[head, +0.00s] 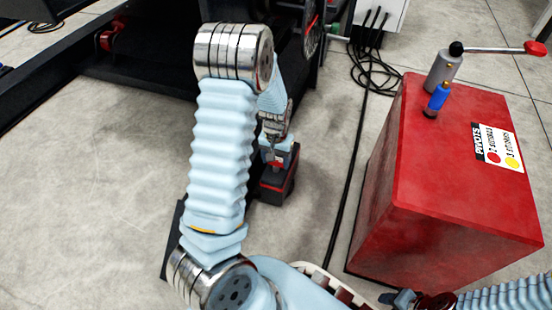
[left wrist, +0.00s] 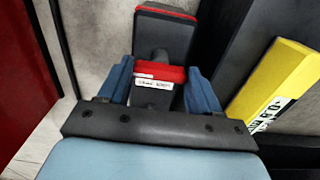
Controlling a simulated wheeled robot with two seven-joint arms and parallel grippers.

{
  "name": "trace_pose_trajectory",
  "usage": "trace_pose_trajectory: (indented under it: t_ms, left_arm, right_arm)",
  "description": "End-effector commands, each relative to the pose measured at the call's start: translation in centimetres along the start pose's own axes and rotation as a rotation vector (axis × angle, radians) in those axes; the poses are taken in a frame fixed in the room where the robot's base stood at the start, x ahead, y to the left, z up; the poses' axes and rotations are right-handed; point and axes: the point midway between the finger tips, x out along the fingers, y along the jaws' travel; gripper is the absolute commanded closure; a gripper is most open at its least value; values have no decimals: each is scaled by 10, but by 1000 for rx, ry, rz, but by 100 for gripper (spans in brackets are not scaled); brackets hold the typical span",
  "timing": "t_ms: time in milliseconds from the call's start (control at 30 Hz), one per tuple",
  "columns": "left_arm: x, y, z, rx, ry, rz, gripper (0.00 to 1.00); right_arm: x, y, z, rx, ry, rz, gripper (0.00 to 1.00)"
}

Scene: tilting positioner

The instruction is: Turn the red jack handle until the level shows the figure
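My left gripper (head: 277,155) points down in the head view, in front of the dark machine. In the left wrist view its blue fingers (left wrist: 160,85) stand on both sides of a black and red tool (left wrist: 160,72) with a white label, apparently pressed against it. The tool's wide red-trimmed end also shows in the head view (head: 278,185). A lever with a red end (head: 534,48) and a black ball sits on a grey post on the red cabinet. A dark dial or wheel (head: 312,30) is on the machine. I cannot make out a level reading. My right gripper (head: 402,298) is barely visible at the bottom edge.
The red cabinet (head: 400,240) stands right, with a blue-capped fitting (head: 438,98) and a sign (head: 496,147) on top. Black cables (head: 372,75) lie on the floor behind it. Floor on the left is clear.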

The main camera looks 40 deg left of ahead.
Motion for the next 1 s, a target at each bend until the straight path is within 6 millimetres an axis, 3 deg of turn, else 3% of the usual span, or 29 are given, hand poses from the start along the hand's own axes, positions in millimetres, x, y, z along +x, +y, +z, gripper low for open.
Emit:
trace_pose_trajectory:
  t_ms: [33, 167, 567, 1000]
  left_arm:
    - [0, 0, 0, 0, 0, 0, 47]
    - [0, 0, 0, 0, 0, 0, 67]
    - [-2, 0, 0, -83, 0, 0, 67]
    - [-3, 0, 0, -449, -3, -1, 67]
  right_arm:
    - [0, 0, 0, 0, 0, 0, 57]
    - [0, 0, 0, 0, 0, 0, 57]
    - [-7, -3, 0, 0, -1, 0, 57]
    - [-33, -12, 1, -2, -8, -1, 57]
